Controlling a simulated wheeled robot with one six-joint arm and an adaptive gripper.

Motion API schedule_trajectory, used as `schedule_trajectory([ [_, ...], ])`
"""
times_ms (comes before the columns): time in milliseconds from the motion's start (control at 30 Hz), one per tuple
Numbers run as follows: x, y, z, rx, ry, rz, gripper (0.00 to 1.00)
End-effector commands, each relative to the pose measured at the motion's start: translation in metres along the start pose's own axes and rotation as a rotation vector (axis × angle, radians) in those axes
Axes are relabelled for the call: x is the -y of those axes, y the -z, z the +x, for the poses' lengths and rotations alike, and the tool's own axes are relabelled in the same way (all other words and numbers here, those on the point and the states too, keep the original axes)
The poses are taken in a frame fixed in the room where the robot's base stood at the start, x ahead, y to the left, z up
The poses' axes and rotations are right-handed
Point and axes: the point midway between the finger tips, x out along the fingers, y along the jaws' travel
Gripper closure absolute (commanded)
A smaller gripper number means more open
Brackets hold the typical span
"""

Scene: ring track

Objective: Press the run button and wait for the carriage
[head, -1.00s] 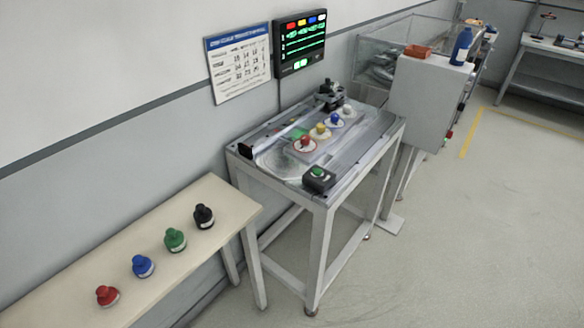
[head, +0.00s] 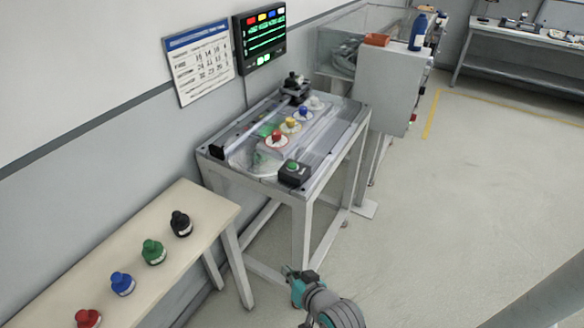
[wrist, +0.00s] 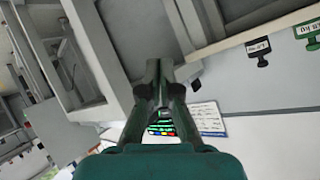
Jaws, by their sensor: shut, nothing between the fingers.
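The green run button (head: 292,167) sits on a small black box at the near right corner of the ring-track table (head: 325,160). A dark unit (head: 296,88), seemingly the carriage, stands at the far end of the track with a dark top; its details are too small to tell. My gripper (head: 289,270) is low in the head view, in front of the table and apart from the button. In the wrist view, which is upside down, the fingers (wrist: 166,68) are shut with nothing between them.
Red, yellow, blue and white knobs (head: 290,124) stand on the track table. A lit screen (head: 261,40) and a paper chart (head: 199,63) hang on the wall. Open floor (head: 460,200) lies at right.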

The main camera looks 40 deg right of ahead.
Motion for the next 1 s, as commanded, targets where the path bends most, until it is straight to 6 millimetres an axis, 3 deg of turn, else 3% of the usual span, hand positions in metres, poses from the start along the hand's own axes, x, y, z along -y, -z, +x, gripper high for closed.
schedule_trajectory([
  [200,0.001,0.046,0.037,0.028,-0.013,0.064,1.00],
  [500,0.000,0.115,0.073,0.074,-0.030,0.144,1.00],
  [733,-0.001,0.173,0.089,0.111,-0.044,0.197,1.00],
  [1000,-0.003,0.243,0.094,0.150,-0.063,0.249,1.00],
])
